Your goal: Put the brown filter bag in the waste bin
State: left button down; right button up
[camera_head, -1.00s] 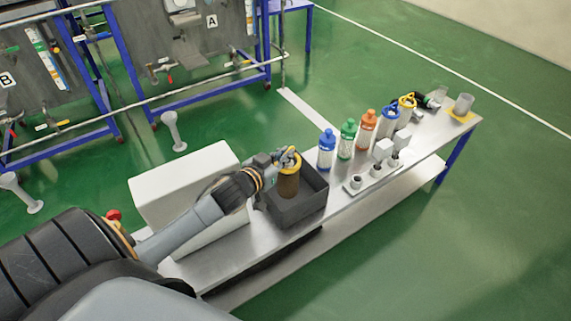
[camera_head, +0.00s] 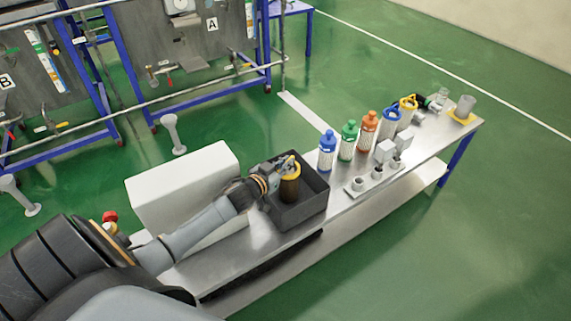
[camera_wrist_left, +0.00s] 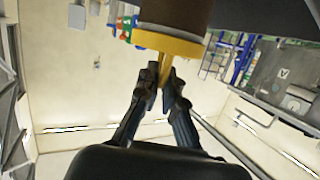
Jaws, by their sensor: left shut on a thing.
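The brown filter bag (camera_head: 290,189), with a yellow ring on top, hangs upright from my left gripper (camera_head: 284,163). Its lower part is inside the open dark grey waste bin (camera_head: 291,218) on the bench; whether it touches the floor of the bin cannot be told. In the left wrist view, the fingers of my left gripper (camera_wrist_left: 166,88) are shut on the bag's yellow handle, with the brown body (camera_wrist_left: 178,14) at the top edge. My right gripper is not in view.
A white box (camera_head: 178,190) stands left of the bin. Blue (camera_head: 327,152), green (camera_head: 348,141) and orange (camera_head: 366,132) capped bottles stand along the bench (camera_head: 335,208) to the right, with small grey fittings (camera_head: 376,172) in front. Green floor surrounds the bench.

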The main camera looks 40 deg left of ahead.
pick_arm(q)
jog(key=shift+r, duration=0.2)
jog(key=shift+f, duration=0.15)
jog(key=c, duration=1.5)
grip_release()
jog(key=shift+f, duration=0.1)
jog(key=shift+s+r, duration=0.1)
jog(key=shift+r, duration=0.1)
jog(key=p+v, duration=0.1)
jog(key=v, duration=1.1)
jog(key=shift+f, duration=0.1)
